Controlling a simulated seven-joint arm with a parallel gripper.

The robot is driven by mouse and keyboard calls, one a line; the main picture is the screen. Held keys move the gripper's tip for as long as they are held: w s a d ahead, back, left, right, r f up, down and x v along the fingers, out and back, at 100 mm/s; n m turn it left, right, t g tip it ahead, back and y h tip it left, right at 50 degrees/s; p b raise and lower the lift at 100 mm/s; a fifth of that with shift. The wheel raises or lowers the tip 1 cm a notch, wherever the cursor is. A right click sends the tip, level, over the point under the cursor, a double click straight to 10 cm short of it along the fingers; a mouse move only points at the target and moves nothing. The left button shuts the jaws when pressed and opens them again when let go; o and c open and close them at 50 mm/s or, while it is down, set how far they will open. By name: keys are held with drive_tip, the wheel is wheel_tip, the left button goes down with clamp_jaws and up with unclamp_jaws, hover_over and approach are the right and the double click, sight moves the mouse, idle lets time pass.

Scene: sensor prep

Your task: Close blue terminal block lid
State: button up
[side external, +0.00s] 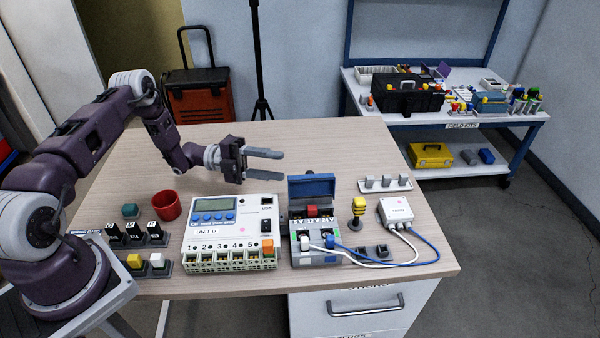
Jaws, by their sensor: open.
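The blue terminal block lid (311,186) stands raised and open at the back of the grey terminal block (300,257), right of the table's middle. A red part (312,211) shows inside the block, in front of the lid. Blue and white wires run from the block's front to the right. My gripper (283,154) is open and empty. It is above the table, behind and to the left of the lid, with its fingers pointing right. It appears apart from the lid.
A white control unit (232,225) stands left of the block. A white sensor box (396,212) and a yellow-topped part (358,206) stand to its right. A red cup (167,205) and several small blocks are at the left. The back of the table is clear.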

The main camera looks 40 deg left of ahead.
sight(311, 185)
drive_tip(key=x, duration=0.7)
drive_tip(key=shift+f, duration=0.65)
clamp_jaws()
